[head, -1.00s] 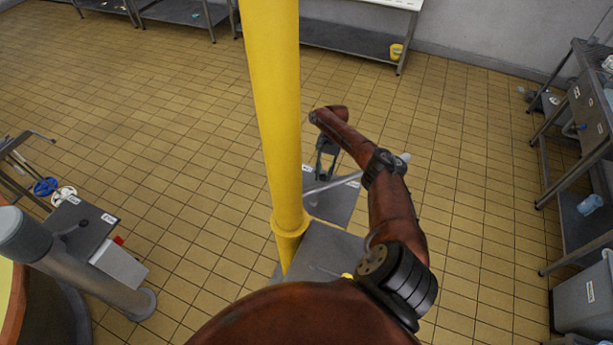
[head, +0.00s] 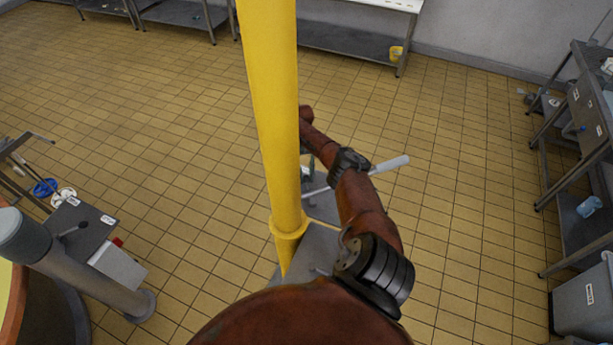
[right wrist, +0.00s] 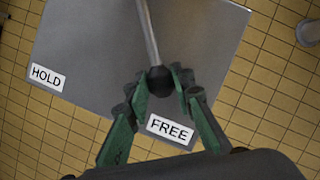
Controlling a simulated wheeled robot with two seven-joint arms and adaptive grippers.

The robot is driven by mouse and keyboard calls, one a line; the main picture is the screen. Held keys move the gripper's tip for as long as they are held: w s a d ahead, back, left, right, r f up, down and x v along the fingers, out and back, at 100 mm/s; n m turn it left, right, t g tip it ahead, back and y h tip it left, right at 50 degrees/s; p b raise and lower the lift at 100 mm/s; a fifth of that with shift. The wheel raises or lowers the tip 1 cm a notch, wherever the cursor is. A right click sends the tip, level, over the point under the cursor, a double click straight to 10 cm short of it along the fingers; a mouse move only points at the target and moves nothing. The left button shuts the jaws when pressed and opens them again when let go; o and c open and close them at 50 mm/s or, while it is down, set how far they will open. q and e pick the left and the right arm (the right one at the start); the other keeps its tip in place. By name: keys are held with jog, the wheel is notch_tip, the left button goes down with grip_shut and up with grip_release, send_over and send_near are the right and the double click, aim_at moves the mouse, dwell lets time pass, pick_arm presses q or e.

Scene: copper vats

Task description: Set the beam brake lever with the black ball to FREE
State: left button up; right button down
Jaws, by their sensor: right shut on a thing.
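The brake lever shows in the right wrist view as a thin grey rod (right wrist: 148,30) ending in a black ball (right wrist: 160,82). My right gripper (right wrist: 163,76) is shut on the ball, with green-sided fingers on both sides of it. The grey plate (right wrist: 100,45) carries a HOLD label (right wrist: 47,77) at left and a FREE label (right wrist: 170,129). The ball end stands beside the FREE label, well away from HOLD. In the head view my right gripper (head: 307,172) is partly hidden by the yellow column and my arm; the ball is hidden there. My left gripper is out of view.
A yellow column (head: 270,120) stands close left of my right arm. A rod with a pale handle (head: 390,163) sticks out right, beyond the arm. Another labelled grey plate (head: 75,230) stands at left, and shelving (head: 590,130) at right. Tiled floor lies open between.

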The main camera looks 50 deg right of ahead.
jog(key=shift+w, duration=0.1)
jog(key=c, duration=1.7)
grip_release()
jog(key=shift+a, duration=0.1)
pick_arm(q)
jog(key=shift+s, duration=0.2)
pick_arm(e)
jog(key=shift+o, duration=0.2)
jog(key=v, duration=1.2)
